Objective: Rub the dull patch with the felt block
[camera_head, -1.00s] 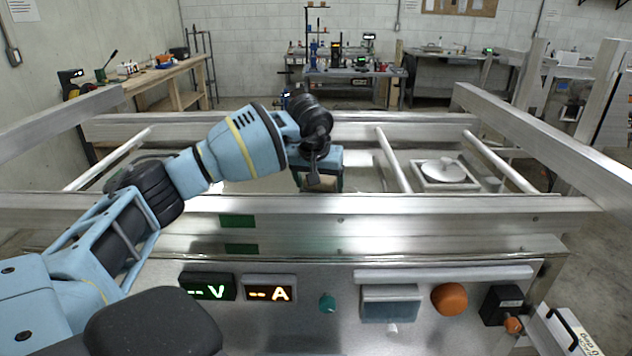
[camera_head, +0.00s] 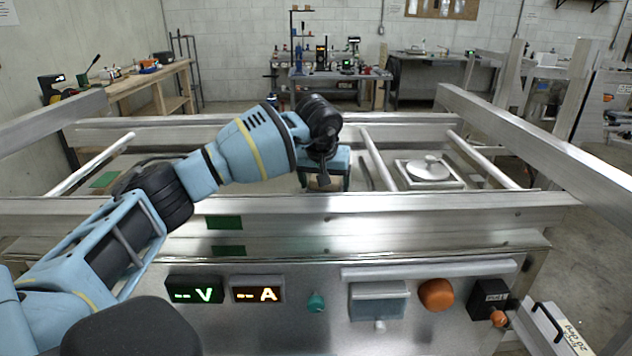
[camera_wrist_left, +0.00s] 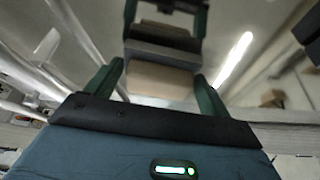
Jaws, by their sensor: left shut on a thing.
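My left gripper (camera_head: 324,184) reaches over the front rail and points down between the trailer's rails. It is shut on the felt block (camera_wrist_left: 160,80), a tan block with a grey layer on its far side. The block sits between the two dark green fingers (camera_wrist_left: 158,88) in the left wrist view. A mirrored shape of fingers and block shows beyond it, like a reflection in shiny metal. In the head view the block is mostly hidden, and whether it touches the metal I cannot tell. I cannot make out the dull patch. My right gripper is not in view.
A round white lidded thing on a square plate (camera_head: 430,171) lies to the right, past a slanted bar (camera_head: 385,160). The front panel carries V (camera_head: 194,290) and A (camera_head: 257,290) displays and an orange knob (camera_head: 436,294).

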